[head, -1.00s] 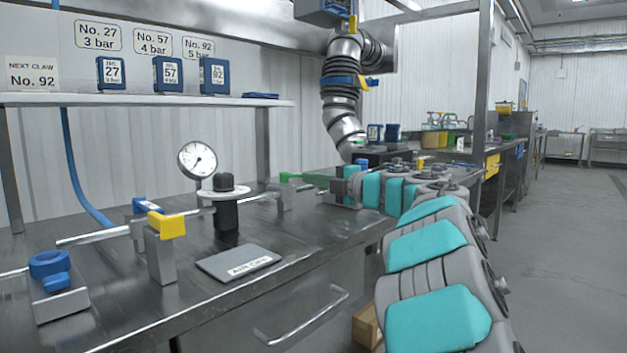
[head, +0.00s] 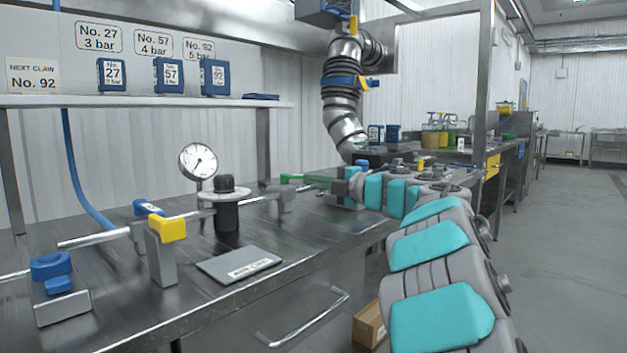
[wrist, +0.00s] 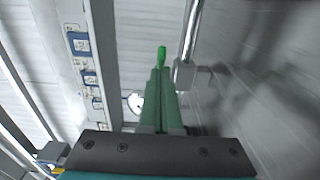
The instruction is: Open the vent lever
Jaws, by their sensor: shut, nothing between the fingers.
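My gripper (head: 318,181) reaches left over the bench from the right, its green fingers shut and empty. In the wrist view the fingers (wrist: 161,95) lie together, pointing away from the camera. A brighter green piece (wrist: 161,56) shows at their far end; I cannot tell if it is a fingertip or a separate handle. A metal block (wrist: 187,75) on the pipe is close to the right of it. A yellow lever (head: 171,228) tops an upright block further left. A blue handle (head: 52,266) is at the far left. No fitting is readably labelled as the vent.
The pipe (head: 92,238) runs along the steel bench (head: 325,240). A round gauge (head: 198,161) and a black-capped post (head: 226,210) stand between the yellow lever and my gripper. A grey plate (head: 238,264) lies in front. Numbered blue blocks (head: 168,75) stand on the shelf above.

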